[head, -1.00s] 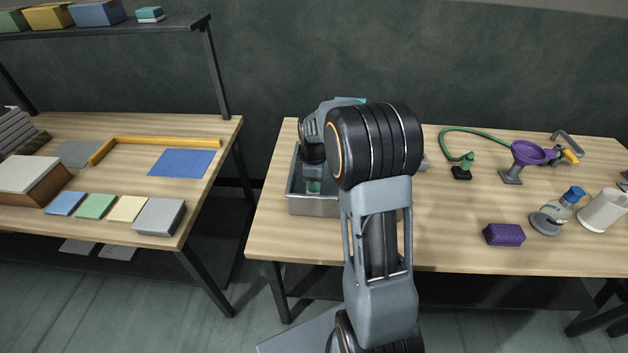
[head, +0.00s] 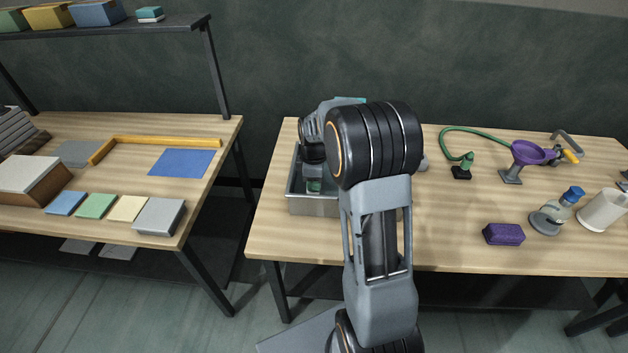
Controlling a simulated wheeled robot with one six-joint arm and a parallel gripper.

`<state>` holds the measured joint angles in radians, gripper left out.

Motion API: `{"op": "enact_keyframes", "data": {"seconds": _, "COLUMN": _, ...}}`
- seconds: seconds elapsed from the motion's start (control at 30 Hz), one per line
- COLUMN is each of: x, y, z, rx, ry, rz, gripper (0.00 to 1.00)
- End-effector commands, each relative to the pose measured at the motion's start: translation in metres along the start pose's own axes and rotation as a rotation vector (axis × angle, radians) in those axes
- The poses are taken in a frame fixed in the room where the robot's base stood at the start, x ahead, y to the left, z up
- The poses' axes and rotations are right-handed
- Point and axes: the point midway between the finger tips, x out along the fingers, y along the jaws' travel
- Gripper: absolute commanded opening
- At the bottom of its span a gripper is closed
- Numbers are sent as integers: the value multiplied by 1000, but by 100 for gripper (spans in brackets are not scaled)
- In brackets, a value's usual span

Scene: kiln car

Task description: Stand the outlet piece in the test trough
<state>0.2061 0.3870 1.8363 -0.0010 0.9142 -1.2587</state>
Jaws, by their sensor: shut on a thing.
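The test trough (head: 312,206) is a grey metal tub at the left end of the right-hand table. My arm hides its right part. My gripper (head: 314,179) points down inside the trough, near its left side, and is shut on a small green piece (head: 314,186), which looks like the outlet piece. Only a little of the green piece shows below the gripper. I cannot tell whether it touches the trough floor or stands upright.
To the right are a green hose (head: 470,130) with a green fitting on a black base (head: 462,172), a purple funnel (head: 533,153), a purple block (head: 503,234), a blue-capped bottle (head: 556,212) and a white cylinder (head: 604,210).

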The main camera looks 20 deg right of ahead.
Motion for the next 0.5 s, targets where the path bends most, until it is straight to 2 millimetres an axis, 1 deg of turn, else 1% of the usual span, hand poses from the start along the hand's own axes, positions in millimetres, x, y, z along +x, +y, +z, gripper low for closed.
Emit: {"op": "enact_keyframes", "data": {"seconds": 0.5, "x": 5, "y": 0, "z": 0, "rx": 0, "ry": 0, "rz": 1, "gripper": 8}}
